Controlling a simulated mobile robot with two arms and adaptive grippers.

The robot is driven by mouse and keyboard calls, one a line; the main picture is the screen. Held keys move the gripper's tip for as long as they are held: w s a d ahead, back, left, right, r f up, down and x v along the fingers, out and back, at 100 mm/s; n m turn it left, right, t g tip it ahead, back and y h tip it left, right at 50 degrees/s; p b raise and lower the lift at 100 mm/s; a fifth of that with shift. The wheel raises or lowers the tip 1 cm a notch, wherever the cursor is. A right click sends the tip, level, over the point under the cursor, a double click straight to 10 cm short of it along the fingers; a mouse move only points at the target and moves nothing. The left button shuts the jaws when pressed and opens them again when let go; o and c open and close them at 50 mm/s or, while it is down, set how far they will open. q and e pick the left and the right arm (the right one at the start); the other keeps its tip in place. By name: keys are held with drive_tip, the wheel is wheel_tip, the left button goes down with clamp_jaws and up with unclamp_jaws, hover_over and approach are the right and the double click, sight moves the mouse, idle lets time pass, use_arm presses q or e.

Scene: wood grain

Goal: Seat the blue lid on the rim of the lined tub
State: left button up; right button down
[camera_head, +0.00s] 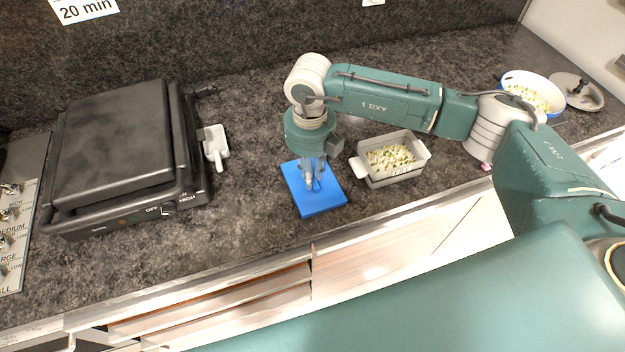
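The blue lid (319,203) lies flat on the dark stone counter, near the front edge. My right gripper (312,187) points straight down over the middle of the lid, with its fingertips at or just above the lid's top. The fingers look close together, but I cannot tell whether they grip anything. The tub (399,175) is a grey rectangular container with tabs at its ends and a light filling with green bits. It stands uncovered on the counter just right of the lid. My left gripper is not in view.
A black press grill (115,150) stands at the left, with a small white scoop (215,146) beside it. A white and blue bowl (532,92) of similar food and a round lid (578,90) sit at the back right. Bare counter (250,220) lies left of the blue lid.

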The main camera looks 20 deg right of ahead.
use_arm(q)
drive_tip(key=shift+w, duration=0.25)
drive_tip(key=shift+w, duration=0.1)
use_arm(e)
drive_tip(key=shift+r, duration=0.1)
